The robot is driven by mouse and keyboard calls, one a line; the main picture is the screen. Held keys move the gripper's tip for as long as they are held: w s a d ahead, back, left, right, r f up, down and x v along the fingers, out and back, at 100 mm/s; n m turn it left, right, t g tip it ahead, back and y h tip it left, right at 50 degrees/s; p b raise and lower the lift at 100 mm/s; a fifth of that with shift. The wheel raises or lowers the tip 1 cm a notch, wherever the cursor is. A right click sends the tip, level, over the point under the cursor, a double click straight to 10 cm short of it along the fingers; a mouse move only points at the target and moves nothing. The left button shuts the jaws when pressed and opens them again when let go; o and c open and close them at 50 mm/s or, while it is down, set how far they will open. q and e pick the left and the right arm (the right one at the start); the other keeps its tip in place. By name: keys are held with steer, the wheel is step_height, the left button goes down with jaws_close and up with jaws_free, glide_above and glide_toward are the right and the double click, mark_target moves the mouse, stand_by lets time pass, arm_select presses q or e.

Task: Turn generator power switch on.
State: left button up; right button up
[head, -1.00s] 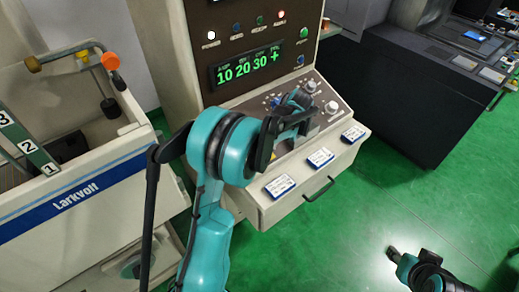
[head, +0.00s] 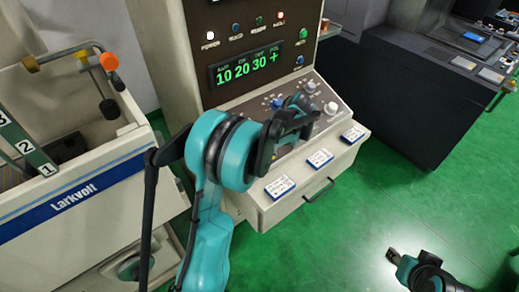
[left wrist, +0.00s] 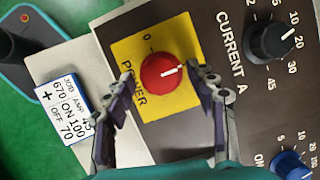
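The generator power switch (left wrist: 163,80) is a red round knob on a yellow plate (left wrist: 128,58) marked POWER and 0. Its white pointer line points right in the left wrist view, not at the 0. My left gripper (left wrist: 164,76) is open, with one finger on each side of the knob. I cannot tell whether the fingers touch it. In the head view my left gripper (head: 297,118) is over the generator's sloped panel (head: 334,122) and hides the switch. My right gripper (head: 392,255) is low at the right, too small to read.
A CURRENT A dial (left wrist: 268,43) and a blue knob (left wrist: 290,165) sit right of the switch. The lit display (head: 247,67) reads 10 20 30 +. White label cards (head: 320,159) lie along the panel's front. A Larkvolt tank (head: 75,196) stands left.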

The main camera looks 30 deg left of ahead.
arm_select(q)
steer(key=v, duration=1.2)
steer(key=shift+s+d, duration=0.1)
steer(key=s+d+f+n+t+h+b, duration=0.2)
steer(key=s+d+f+t, duration=0.1)
steer(key=s, duration=0.4)
steer(key=s+d+f+n+t+h+b, duration=0.1)
steer(key=s+d+f+n+t+b, duration=0.1)
steer(key=s, duration=0.5)
steer(key=s+d+f+n+t+h+b, duration=0.1)
steer(key=s+d+f+t+h+b, duration=0.1)
steer(key=s+f, duration=0.4)
steer(key=shift+s+d+n+t+h+b, duration=0.35)
steer(key=shift+s+d+t+b, duration=0.25)
steer(key=shift+d+t+b, duration=0.4)
